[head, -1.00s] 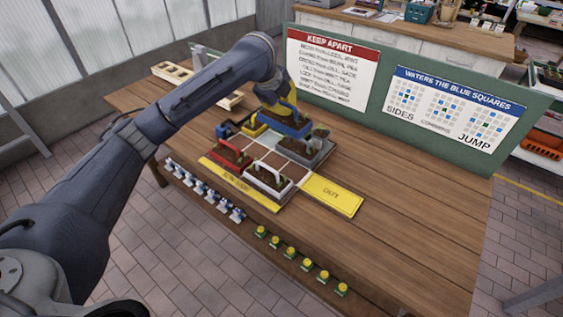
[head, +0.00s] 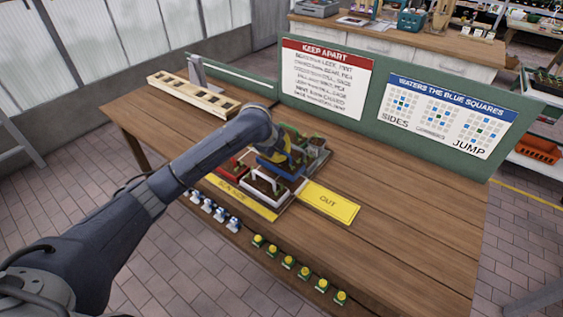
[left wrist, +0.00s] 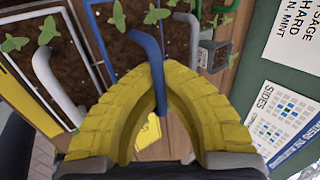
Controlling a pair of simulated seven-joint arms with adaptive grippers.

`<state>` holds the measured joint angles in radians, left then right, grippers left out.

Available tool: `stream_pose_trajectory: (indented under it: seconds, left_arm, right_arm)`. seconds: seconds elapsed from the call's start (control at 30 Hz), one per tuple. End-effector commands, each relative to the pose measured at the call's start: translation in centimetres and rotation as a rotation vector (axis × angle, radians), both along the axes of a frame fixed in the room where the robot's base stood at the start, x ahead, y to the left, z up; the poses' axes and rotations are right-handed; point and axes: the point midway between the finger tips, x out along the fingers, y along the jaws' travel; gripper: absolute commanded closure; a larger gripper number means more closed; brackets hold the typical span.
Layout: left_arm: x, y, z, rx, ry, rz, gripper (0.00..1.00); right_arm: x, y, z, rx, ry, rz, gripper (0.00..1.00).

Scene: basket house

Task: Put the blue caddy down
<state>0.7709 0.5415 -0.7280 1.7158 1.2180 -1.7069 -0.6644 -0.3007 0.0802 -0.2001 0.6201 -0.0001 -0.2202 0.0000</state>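The blue caddy (head: 283,169), filled with soil and seedlings, is at the middle of the gridded tray, just behind the white caddy (head: 262,189). My left gripper (head: 282,151) is above it. In the left wrist view, the yellow fingers (left wrist: 155,72) close around its blue handle (left wrist: 146,44). I cannot tell whether the caddy's base touches the tray. The red caddy (head: 231,169) is left of the white one, partly behind my arm. My right gripper is out of view.
A yellow OUT plate (head: 328,203) lies right of the tray. Several green-and-yellow pieces (head: 289,262) and blue-and-white pieces (head: 220,215) line the table's front. A green board with signs (head: 380,100) stands behind. The table's right side is clear.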

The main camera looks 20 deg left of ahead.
Motion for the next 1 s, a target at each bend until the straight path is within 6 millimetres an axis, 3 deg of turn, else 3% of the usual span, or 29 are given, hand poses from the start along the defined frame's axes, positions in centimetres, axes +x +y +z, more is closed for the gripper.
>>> stream_pose_trajectory:
  seconds: [0.4, 0.8, 1.0]
  left_arm:
    - [0.0, 0.0, -4.1, 0.000, 0.001, 0.001, 1.00]
    - [0.0, 0.0, -4.4, 0.000, 0.000, 0.000, 1.00]
    - [0.0, 0.0, -4.4, 0.000, 0.001, 0.000, 0.78]
  right_arm:
    - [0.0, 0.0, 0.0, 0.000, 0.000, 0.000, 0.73]
    - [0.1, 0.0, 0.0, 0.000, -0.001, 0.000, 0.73]
    - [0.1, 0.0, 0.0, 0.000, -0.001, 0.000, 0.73]
